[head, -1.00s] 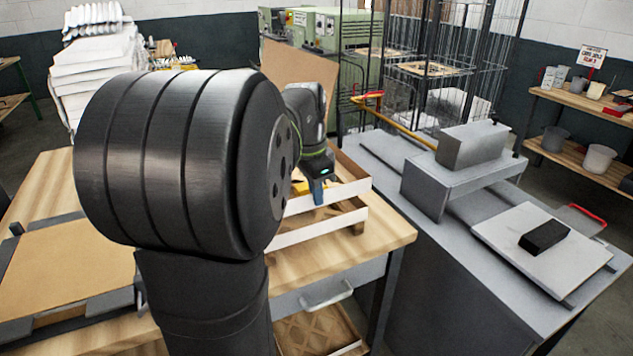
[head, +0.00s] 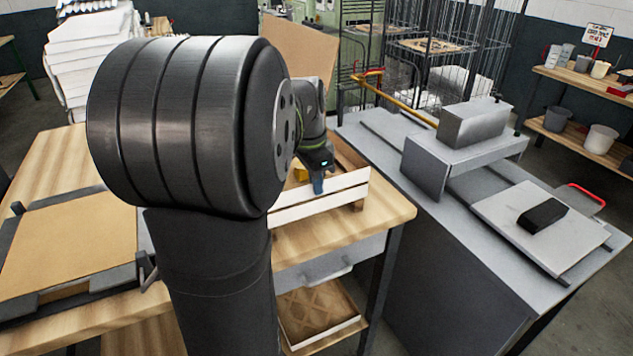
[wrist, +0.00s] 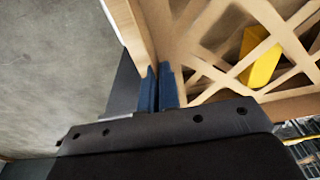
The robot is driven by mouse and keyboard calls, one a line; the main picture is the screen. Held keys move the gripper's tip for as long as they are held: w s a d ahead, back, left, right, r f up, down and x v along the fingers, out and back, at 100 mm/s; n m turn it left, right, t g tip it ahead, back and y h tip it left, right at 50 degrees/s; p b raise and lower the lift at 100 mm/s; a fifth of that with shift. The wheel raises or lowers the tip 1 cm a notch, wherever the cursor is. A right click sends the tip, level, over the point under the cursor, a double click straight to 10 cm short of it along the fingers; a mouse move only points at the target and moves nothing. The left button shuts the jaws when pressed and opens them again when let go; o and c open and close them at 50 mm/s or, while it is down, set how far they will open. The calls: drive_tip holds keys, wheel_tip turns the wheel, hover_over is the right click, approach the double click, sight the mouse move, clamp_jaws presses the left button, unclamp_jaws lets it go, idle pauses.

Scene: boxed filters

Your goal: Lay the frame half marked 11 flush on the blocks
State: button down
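My gripper (head: 318,184) is over the front wall of a white-sided frame half (head: 345,182) on the bench. In the wrist view, its two blue fingers (wrist: 158,88) are close together on either side of the thin wall (wrist: 141,28), with a cardboard lattice (wrist: 207,45) to the right. A yellow piece (wrist: 260,58) shows through the lattice. No number 11 is readable.
A flat brown panel (head: 70,245) lies in a dark-edged fixture at the left. Below the bench, an open drawer or shelf holds another lattice piece (head: 315,312). A grey machine table (head: 410,185) stands at the right with a black block (head: 543,214) on a plate.

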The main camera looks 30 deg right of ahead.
drive_tip(key=shift+f, duration=0.2)
idle(0.6)
drive_tip(key=c, duration=1.6)
unclamp_jaws()
drive_tip(key=r, duration=0.5)
drive_tip(key=a+r, duration=0.1)
drive_tip(key=r, duration=0.5)
drive_tip(key=a+r, duration=0.1)
drive_tip(key=r, duration=0.5)
drive_tip(key=shift+r, duration=0.15)
drive_tip(key=f, duration=0.5)
drive_tip(key=d+f, duration=0.1)
drive_tip(key=f, duration=0.5)
drive_tip(key=d+f, duration=0.1)
drive_tip(key=f, duration=0.5)
drive_tip(key=shift+f, duration=0.15)
